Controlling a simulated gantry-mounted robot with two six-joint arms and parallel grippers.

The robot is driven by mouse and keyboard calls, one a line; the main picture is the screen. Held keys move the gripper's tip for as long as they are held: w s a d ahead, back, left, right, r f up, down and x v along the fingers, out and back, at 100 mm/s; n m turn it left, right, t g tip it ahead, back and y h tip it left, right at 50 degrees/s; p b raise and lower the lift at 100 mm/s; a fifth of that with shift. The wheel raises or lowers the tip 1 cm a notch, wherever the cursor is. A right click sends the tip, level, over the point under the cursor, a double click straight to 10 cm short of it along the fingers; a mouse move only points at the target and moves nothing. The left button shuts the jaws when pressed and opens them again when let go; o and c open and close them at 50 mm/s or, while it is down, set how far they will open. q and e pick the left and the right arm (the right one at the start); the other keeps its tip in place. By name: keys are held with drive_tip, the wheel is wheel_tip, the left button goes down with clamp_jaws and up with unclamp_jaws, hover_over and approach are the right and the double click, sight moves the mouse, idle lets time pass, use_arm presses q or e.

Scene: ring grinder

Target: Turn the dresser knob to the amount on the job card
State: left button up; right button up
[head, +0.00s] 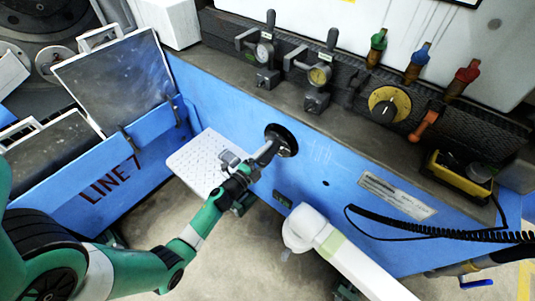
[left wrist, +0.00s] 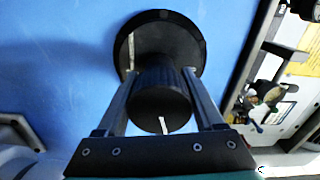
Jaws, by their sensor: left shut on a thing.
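The dresser knob is a black knob on a round black dial plate (head: 287,142) on the blue machine front. My left gripper (head: 266,157) reaches it from the front. In the left wrist view the ribbed knob (left wrist: 160,98) sits between the two fingers, which are shut on its sides. A white line on the knob's end face points roughly up and down. A pale mark shows on the left part of the dial plate (left wrist: 187,40). The job card cannot be made out for certain. My right gripper does not show.
A white perforated plate (head: 200,165) is just left of the gripper. Two gauges (head: 318,76), a yellow dial (head: 389,104) and green, blue and red valve handles line the ledge above. A coiled black cable (head: 440,235) hangs at right. A white arm link (head: 345,255) is at lower right.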

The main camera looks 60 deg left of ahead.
use_arm(q)
drive_tip(key=shift+m, duration=0.5)
drive_tip(key=o, duration=1.4)
drive_tip(key=shift+s+d, duration=0.15)
drive_tip(key=shift+s, duration=0.15)
drive_tip(key=p+v, duration=0.3)
drive_tip(key=v, duration=0.8)
